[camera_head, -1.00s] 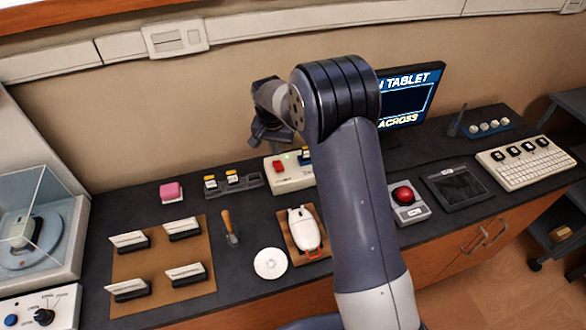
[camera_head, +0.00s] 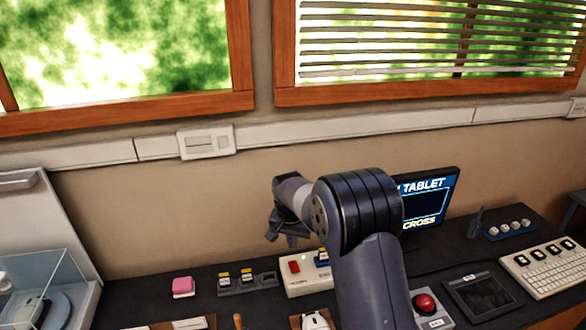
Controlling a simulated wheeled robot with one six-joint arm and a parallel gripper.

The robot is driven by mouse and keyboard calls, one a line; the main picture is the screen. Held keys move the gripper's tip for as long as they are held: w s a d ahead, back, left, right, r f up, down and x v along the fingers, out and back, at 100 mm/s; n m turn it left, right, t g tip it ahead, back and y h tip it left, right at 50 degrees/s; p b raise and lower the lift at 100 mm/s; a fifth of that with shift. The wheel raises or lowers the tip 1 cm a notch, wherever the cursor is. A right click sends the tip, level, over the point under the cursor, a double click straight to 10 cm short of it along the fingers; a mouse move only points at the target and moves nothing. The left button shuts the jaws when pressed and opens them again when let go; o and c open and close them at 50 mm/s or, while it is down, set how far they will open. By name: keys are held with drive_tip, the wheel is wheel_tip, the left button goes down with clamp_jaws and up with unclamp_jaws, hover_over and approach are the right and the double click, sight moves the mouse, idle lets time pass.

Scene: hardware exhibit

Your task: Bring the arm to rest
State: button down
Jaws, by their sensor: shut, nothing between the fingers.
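My arm rises from the lower right of centre in the head view and bends at a dark, ribbed joint. My gripper (camera_head: 284,236) hangs at its far end, left of that joint, above the back of the dark bench top and in front of the beige wall. It is shut and holds nothing I can see. It stays clear of the white box with a red button (camera_head: 294,267) below it. Part of the wrist and gripper is small and dark in this view.
The bench holds a pink block (camera_head: 183,287), a switch strip (camera_head: 247,281), a monitor (camera_head: 428,200), a red trackball (camera_head: 425,304), a black tablet (camera_head: 478,297) and a white keyboard (camera_head: 543,268). A clear case (camera_head: 45,285) stands at left.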

sight(293, 262)
wheel_tip(293, 262, down, 6)
drive_tip(key=b, duration=0.3)
drive_tip(key=shift+f+b, duration=0.15)
drive_tip(key=shift+b, duration=0.15)
